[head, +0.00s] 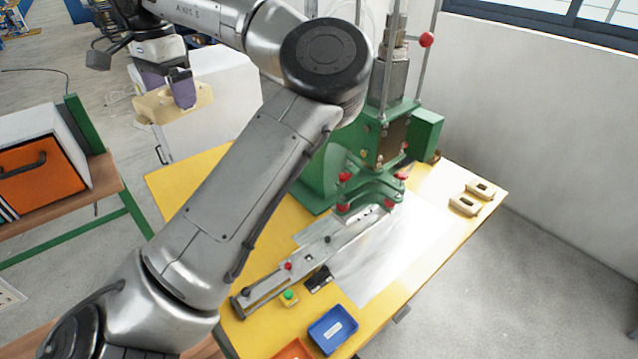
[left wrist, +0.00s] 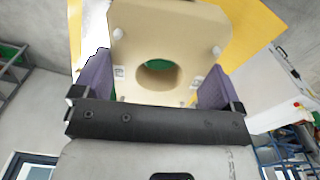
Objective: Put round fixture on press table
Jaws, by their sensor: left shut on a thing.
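The round fixture (head: 148,106), a beige block, is in the air at the upper left of the head view. My left gripper (head: 182,92) is shut on it with its purple fingers. In the left wrist view the fixture (left wrist: 203,40) shows a round hole and small white pegs, between the fingers of the gripper (left wrist: 155,88). The press table (head: 185,183) has a yellow top and bears a green press (head: 390,135). The fixture is left of the table and apart from its top. My left arm hides part of the table. My right gripper is not in view.
Two small beige blocks (head: 465,206) lie at the table's right end. A metal sheet (head: 385,255), a long metal rail (head: 318,252) and a blue tray (head: 333,330) are at the front. A shelf with an orange drawer (head: 35,168) stands at left.

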